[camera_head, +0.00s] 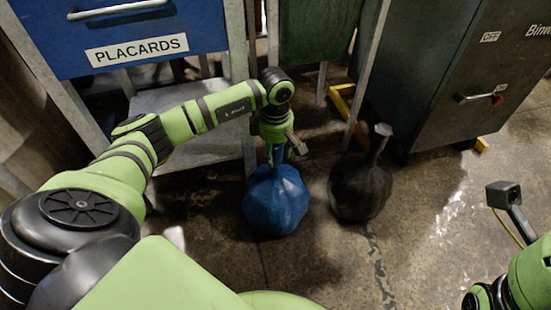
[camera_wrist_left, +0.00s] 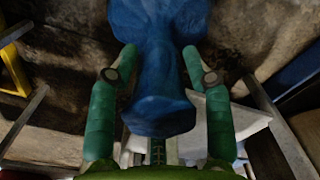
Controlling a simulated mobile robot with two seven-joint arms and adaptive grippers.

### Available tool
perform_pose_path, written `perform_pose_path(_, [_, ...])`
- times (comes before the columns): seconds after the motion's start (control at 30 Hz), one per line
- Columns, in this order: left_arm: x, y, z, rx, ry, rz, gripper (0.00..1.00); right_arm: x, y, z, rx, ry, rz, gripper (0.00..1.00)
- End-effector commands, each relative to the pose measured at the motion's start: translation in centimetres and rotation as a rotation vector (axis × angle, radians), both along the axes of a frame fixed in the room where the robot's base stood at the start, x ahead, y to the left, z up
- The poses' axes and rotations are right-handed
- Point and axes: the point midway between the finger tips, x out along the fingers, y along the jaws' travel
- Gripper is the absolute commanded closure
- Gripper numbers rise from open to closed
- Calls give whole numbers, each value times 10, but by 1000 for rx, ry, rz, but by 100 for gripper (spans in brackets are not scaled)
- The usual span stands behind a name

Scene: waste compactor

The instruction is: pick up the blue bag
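The blue bag (camera_head: 276,203) stands on the floor in the middle of the head view, with its gathered neck upward. In the left wrist view the blue bag's (camera_wrist_left: 160,25) neck and flared top (camera_wrist_left: 158,112) lie between the two green fingers. My left gripper (camera_head: 274,152) points down at the bag's neck. In the left wrist view my left gripper (camera_wrist_left: 160,60) has its fingers apart on either side of the neck, with narrow gaps showing, so it looks open. My right arm shows only in part at the lower right; its fingers are out of view.
A black bag (camera_head: 360,188) stands on the floor close to the right of the blue one. A dark green machine (camera_head: 440,80) stands at the back right. A blue placards cabinet (camera_head: 130,35) on a metal frame stands at the back left. Floor at the front right is clear.

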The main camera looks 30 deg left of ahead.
Motion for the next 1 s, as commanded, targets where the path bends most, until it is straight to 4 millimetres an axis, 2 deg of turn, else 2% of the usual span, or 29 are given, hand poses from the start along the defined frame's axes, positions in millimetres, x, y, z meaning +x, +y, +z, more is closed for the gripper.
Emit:
perform_pose_path(0.03, [0, 0, 0, 0, 0, 0, 85, 0, 0, 0, 0, 0, 0, 60])
perform_pose_path(0.07, [0, 0, 0, 0, 0, 0, 97, 0, 0, 0, 0, 0, 0, 60])
perform_pose_path(0.1, [0, 0, 0, 0, 0, 0, 100, 0, 0, 0, 0, 0, 0, 60])
perform_pose_path(0.53, [1, 0, 5, 0, -4, 1, 100, 0, 0, 2, 1, -2, 1, 60])
perform_pose_path(0.67, [1, 0, 14, 0, -6, 1, 100, -1, -1, 5, 3, 0, 1, 60])
perform_pose_path(1.0, [1, 0, 35, -1, -5, 1, 100, -1, -2, -5, 9, 56, 3, 60])
